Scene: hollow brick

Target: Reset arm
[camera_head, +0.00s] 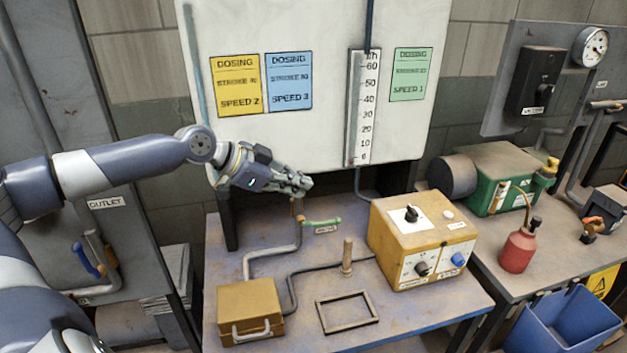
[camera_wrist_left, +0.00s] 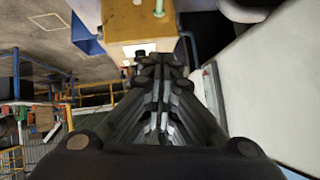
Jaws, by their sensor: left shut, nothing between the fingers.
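My left arm reaches in from the left in the head view. My left gripper (camera_head: 300,184) is shut and empty, held in the air in front of the white tank's lower edge. It is above a small green-handled valve (camera_head: 322,222) on the table and apart from it as far as I can tell. In the left wrist view the shut fingers (camera_wrist_left: 155,70) point toward the yellow control box (camera_wrist_left: 140,22). That box (camera_head: 422,240), with knobs on its top and front, stands on the table to the right of the gripper. My right gripper is not in view.
The table (camera_head: 235,240) holds a small yellow case (camera_head: 249,310), an empty frame (camera_head: 347,312) and a wooden peg (camera_head: 347,258). The white tank (camera_head: 330,30) stands behind. At right are a red bottle (camera_head: 518,250), a green pump (camera_head: 497,170) and a blue bin (camera_head: 565,325).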

